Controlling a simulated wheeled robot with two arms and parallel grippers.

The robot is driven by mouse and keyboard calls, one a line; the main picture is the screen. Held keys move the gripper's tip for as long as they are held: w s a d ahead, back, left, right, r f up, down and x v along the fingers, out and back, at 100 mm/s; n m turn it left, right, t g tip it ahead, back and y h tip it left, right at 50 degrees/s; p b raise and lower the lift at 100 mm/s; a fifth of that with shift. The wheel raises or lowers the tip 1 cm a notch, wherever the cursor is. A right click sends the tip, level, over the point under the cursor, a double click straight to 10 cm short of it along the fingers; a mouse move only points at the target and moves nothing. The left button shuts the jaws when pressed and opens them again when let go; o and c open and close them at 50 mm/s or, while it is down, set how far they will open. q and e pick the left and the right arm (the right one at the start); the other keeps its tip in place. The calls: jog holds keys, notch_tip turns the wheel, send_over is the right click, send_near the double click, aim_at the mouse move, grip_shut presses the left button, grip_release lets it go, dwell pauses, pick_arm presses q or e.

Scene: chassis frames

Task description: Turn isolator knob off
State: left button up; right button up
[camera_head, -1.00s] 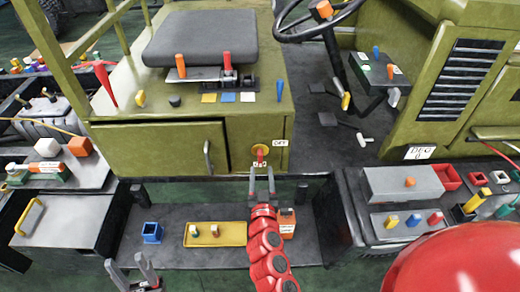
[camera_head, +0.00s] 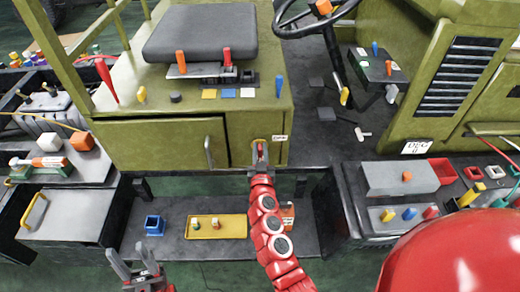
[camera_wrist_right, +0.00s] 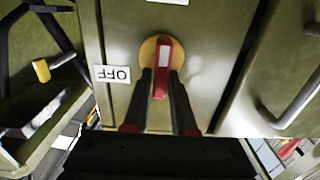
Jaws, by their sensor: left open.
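The isolator knob is a red handle on a yellow disc (camera_wrist_right: 146,50), set in the green cabinet front (camera_wrist_right: 215,50). In the right wrist view the handle (camera_wrist_right: 162,55) points roughly up and down, with a white patch on it. A label reading OFF (camera_wrist_right: 113,74) is beside it; the label also shows in the head view (camera_head: 279,138). My right gripper (camera_wrist_right: 161,82) is at the knob, one dark finger on each side of the handle's lower part. Whether the fingers touch it is unclear. My left gripper (camera_head: 135,262) is open and empty at the lower left.
A metal door handle (camera_wrist_right: 290,100) stands out beside the knob panel. Below the cabinet, a dark shelf (camera_head: 185,208) holds a blue bin (camera_head: 154,225), a yellow tray (camera_head: 241,235) and an orange box partly behind my right arm. A seat (camera_head: 200,35) and steering wheel (camera_head: 310,28) are above.

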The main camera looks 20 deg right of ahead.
grip_shut()
jog(key=shift+a+n, duration=0.1)
jog(key=shift+n, duration=0.2)
jog(key=n+b, duration=0.2)
jog(key=n, duration=0.1)
jog(key=shift+a+f, duration=0.2)
jog(key=shift+a, duration=0.05)
jog(key=shift+w+a+f+n+b, duration=0.1)
jog(key=shift+a+f+n+b, duration=0.35)
jog(key=shift+n, duration=1.95)
jog(key=shift+w+d+f+n+b, duration=0.1)
jog(key=shift+n+b, duration=0.65)
jog(key=shift+n, duration=1.65)
jog(key=shift+w+a+f+n+b, duration=0.1)
jog(key=shift+a+f+n+b, duration=0.35)
jog(key=shift+n, duration=1.95)
jog(key=shift+s+d+r, duration=0.1)
jog(key=shift+d+r, duration=0.1)
